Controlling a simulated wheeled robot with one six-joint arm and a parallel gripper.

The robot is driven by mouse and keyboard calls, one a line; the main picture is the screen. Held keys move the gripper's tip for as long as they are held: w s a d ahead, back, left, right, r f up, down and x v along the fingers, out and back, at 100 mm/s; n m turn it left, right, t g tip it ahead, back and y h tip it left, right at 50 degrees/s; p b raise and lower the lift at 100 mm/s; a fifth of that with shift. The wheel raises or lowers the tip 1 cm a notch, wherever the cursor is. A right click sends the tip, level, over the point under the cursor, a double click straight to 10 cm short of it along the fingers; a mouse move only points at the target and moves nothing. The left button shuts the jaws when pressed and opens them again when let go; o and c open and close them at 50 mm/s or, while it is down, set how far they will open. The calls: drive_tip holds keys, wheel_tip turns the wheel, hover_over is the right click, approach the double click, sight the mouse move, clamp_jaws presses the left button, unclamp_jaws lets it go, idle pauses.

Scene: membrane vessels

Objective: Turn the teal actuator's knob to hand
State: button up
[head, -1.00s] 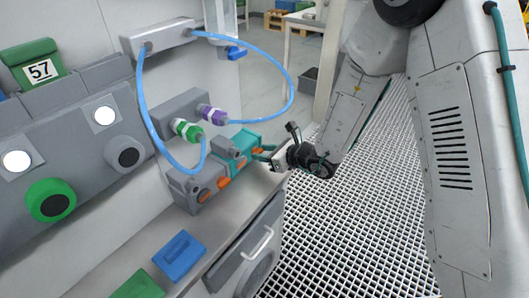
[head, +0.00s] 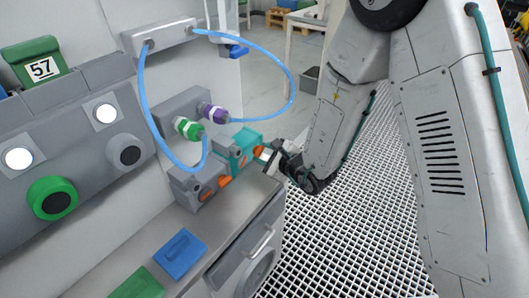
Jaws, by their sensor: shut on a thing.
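The teal actuator (head: 245,138) is a small box at the far right end of the bench, beside a grey one. An orange knob (head: 258,152) shows on its right side, facing my arm. My gripper (head: 264,154) reaches in from the right and is shut on this knob. The fingers are small in the picture and partly cover the knob, so its exact pointing position is hard to read.
A grey actuator with orange parts (head: 198,186) stands just left of the teal one. A blue lidded box (head: 180,254) is on the bench front. Grating floor (head: 340,240) lies open at right.

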drive_tip(key=shift+f+n+t, duration=0.1)
drive_tip(key=shift+n+t, duration=0.4)
drive_tip(key=shift+n, duration=0.1)
drive_tip(key=o, duration=1)
drive_tip(key=shift+s, duration=0.1)
